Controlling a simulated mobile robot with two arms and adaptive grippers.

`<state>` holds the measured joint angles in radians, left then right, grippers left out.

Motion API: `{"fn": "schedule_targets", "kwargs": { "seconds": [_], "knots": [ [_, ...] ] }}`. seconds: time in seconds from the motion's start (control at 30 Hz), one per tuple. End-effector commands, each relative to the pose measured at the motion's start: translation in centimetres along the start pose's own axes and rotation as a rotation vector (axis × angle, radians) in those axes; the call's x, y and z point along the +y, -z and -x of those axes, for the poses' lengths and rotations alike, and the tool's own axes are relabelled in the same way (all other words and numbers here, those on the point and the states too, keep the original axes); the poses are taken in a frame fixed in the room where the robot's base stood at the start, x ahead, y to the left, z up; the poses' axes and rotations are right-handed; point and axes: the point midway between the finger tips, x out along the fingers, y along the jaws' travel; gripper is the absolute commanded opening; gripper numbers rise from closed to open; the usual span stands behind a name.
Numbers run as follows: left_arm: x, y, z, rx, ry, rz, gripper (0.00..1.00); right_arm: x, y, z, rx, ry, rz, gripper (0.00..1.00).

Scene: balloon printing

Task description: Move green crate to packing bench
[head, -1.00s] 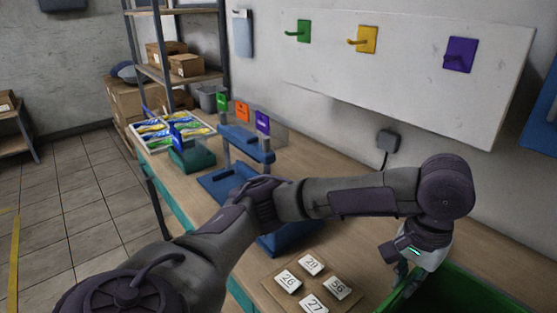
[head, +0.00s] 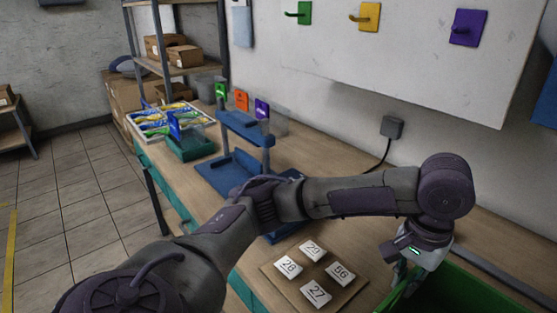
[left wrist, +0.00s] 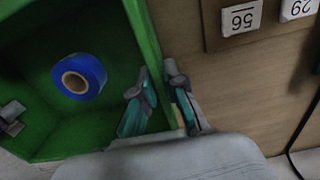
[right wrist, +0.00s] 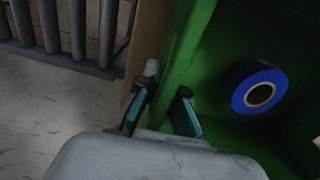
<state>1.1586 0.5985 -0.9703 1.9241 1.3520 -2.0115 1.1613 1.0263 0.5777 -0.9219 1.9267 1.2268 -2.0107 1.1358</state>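The green crate (head: 462,286) is at the lower right of the head view, partly cut off by the frame. A blue tape roll (left wrist: 80,76) lies inside it. In the left wrist view, my left gripper (left wrist: 159,80) has one finger on each side of a crate wall (left wrist: 146,35) and is shut on it. In the right wrist view, my right gripper (right wrist: 167,85) is shut the same way on another wall (right wrist: 188,42). My right gripper is outside the head view. I cannot tell whether the wooden bench (head: 345,195) is the packing bench.
A board with numbered tiles (head: 317,292) lies on the bench beside the crate. A blue stand (head: 228,172), a teal tray (head: 190,148) and a tray of colourful packets (head: 150,120) stand farther along. Grey bars (right wrist: 75,35) show outside the crate in the right wrist view.

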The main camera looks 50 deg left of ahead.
Motion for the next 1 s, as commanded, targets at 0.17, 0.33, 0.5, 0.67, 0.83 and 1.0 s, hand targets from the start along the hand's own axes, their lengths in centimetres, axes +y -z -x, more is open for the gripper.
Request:
{"fn": "schedule_targets", "kwargs": {
  "seconds": [0.17,0.33,0.5,0.67,0.83,1.0],
  "knots": [
    [0.0,0.0,0.2,0.000,0.001,0.001,0.34,0.1,0.0,0.1,-0.001,-0.001,-0.001,0.31],
    [0.0,0.0,0.2,0.000,0.000,0.000,0.34,0.0,0.0,0.2,0.000,0.000,0.000,0.31],
    [0.0,0.1,0.7,0.002,-0.001,0.000,0.34,0.0,0.0,0.2,0.000,0.001,0.000,0.31],
    [0.0,0.1,3.1,0.007,0.000,0.000,0.34,0.0,0.0,0.2,0.000,0.001,0.001,0.31],
    [0.0,0.1,6.8,0.007,0.000,0.002,0.34,0.0,0.0,0.2,0.000,0.001,0.001,0.31],
    [0.0,0.1,9.9,0.005,0.001,0.002,0.34,0.0,0.0,0.2,0.000,0.001,0.001,0.31]
  ]
}}
